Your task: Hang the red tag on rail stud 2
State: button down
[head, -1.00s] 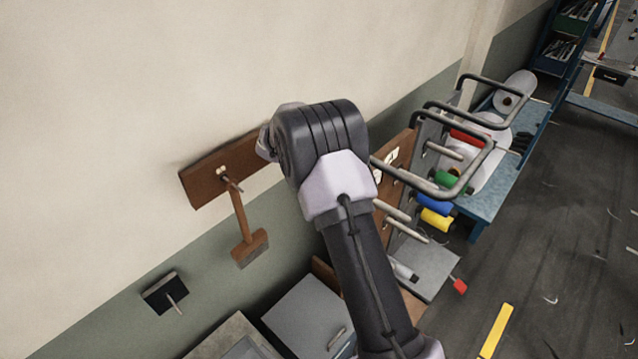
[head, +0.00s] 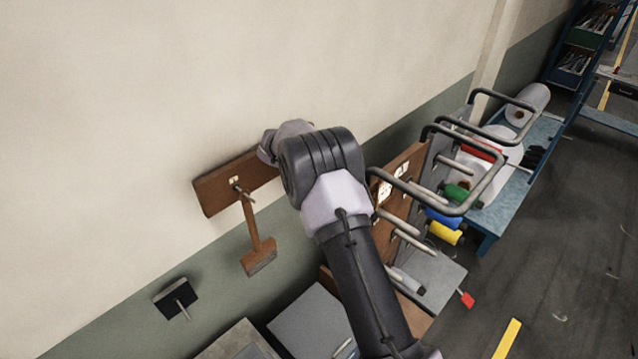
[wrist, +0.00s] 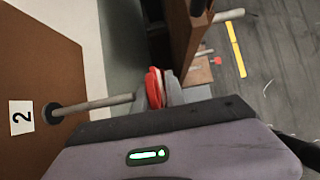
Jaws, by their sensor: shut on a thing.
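The red tag (wrist: 154,88) shows in the wrist view as a rounded red piece with a pale edge. My gripper (wrist: 172,90) is shut on it, with a grey finger close behind the tag. Rail stud 2 (wrist: 95,105) is a pale rod standing out from a brown board, beside a white label "2" (wrist: 21,117). In the head view my arm hides the gripper and tag.
The brown wall rail (head: 220,188) carries a hanging wooden brush (head: 258,250). To the right is a rack with bent dark bars (head: 450,170) and coloured rolls (head: 445,233). A small red piece (head: 467,299) is by a grey shelf. A dark wall block (head: 176,298) sits lower left.

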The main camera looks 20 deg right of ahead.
jog(key=shift+w, duration=0.1)
jog(key=shift+w+a+p, duration=0.35)
jog(key=shift+w+p, duration=0.2)
jog(key=shift+w, duration=0.15)
jog(key=shift+w+a, duration=0.1)
jog(key=shift+w, duration=0.2)
jog(key=shift+w+a+f, duration=0.1)
jog(key=shift+w, duration=0.15)
jog(key=shift+s+f, duration=0.1)
dwell(0.4)
jog(key=c, duration=1.3)
grip_release()
